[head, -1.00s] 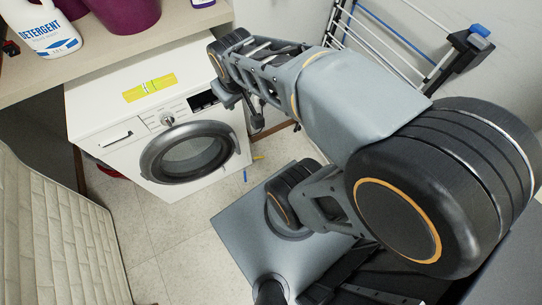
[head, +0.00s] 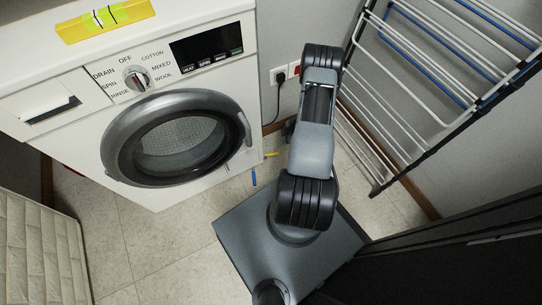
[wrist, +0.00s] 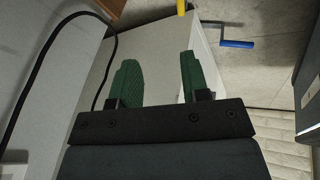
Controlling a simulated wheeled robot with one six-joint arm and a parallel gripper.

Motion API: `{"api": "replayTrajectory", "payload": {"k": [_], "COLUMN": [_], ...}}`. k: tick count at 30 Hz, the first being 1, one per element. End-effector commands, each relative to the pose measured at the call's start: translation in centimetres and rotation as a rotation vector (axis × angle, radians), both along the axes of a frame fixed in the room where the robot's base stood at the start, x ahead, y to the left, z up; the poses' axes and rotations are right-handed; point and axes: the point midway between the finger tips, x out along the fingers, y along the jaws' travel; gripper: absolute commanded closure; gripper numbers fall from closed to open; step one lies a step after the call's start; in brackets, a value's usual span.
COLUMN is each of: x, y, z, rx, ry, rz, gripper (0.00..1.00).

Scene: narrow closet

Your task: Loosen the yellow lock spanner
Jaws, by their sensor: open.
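The yellow lock spanner (head: 271,154) is a small bar low at the washing machine's front right corner, just above the floor. Its yellow end also shows at the top edge of the wrist view (wrist: 181,7); the rest of it is cut off there. A blue spanner (head: 253,177) is close to it and shows as a bent handle in the wrist view (wrist: 237,43). My gripper (wrist: 159,80) has green fingertips spread apart with nothing between them. It is apart from both spanners. In the head view my arm hides most of the gripper.
The white washing machine (head: 185,75) carries a yellow spirit level (head: 104,19) on top. A black cable (head: 279,95) hangs from a wall socket right of it. A drying rack (head: 395,100) leans at the right. The tiled floor before the machine is mostly clear.

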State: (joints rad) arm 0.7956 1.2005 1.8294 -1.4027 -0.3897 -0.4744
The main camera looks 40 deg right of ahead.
Motion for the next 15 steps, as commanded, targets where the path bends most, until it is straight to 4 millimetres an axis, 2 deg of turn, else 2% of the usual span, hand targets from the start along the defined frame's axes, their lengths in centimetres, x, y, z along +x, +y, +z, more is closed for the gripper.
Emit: {"api": "replayTrajectory", "payload": {"k": [1,6,11,15], "x": [-0.8,-2.1,-1.7,-0.7], "y": [0.3,1.0,1.5,2.0], "z": [-2.3,-5.2,-7.4,-9.9], "rx": [0.023,0.066,0.074,0.074], "ry": [-0.002,-0.014,-0.017,-0.017], "rz": [0.015,0.047,0.05,0.049], "gripper": [0.58,0.58,0.58,0.58]}}
